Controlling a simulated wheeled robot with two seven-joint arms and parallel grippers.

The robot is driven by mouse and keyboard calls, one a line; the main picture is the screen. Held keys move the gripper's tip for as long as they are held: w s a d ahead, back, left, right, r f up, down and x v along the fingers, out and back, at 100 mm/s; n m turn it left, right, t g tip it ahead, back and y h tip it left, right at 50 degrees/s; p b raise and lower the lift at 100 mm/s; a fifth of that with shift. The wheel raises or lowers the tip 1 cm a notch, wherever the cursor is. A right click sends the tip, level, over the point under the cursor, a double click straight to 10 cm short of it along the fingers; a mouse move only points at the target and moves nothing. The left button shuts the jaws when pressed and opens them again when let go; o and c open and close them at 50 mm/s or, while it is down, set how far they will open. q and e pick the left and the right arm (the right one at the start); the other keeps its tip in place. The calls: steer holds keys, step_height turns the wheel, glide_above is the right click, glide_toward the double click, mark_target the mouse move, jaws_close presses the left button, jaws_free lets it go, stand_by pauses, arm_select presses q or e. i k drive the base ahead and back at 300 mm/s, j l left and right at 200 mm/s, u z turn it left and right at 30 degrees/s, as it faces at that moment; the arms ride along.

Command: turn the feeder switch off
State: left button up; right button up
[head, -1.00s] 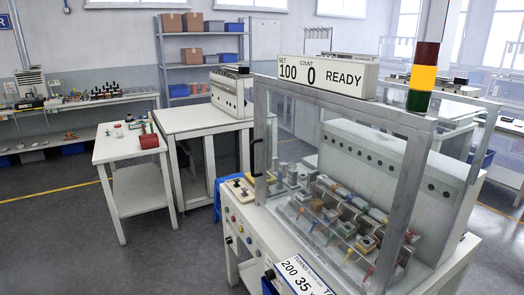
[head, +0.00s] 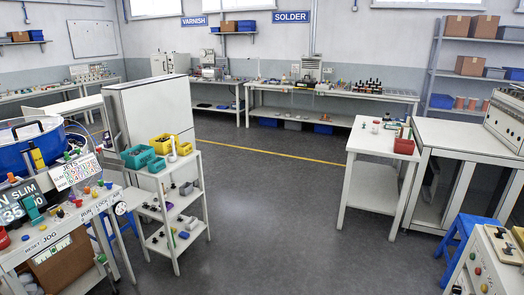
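At the left edge stands a machine with a large blue bowl (head: 14,160) and a white front panel (head: 52,242). The panel carries labels such as RESET, JOG, RUN and LOCK, with several small coloured knobs and buttons along its top. A red button (head: 4,240) sits at its left end. Neither of my grippers is in view.
A white cart (head: 178,215) with teal and yellow bins stands right of the machine. A white side table (head: 372,150) and a bench with a blue stool (head: 462,240) are at right. Workbenches line the back wall. The grey floor between cart and table is clear.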

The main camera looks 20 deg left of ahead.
mark_target(78, 202)
steer(key=u, duration=0.45)
steer(key=j+u, duration=0.15)
steer(key=u, duration=0.7)
steer(key=i+j+u, duration=0.1)
steer(key=u, duration=0.3)
steer(key=i+l, duration=0.1)
steer(key=i, duration=0.25)
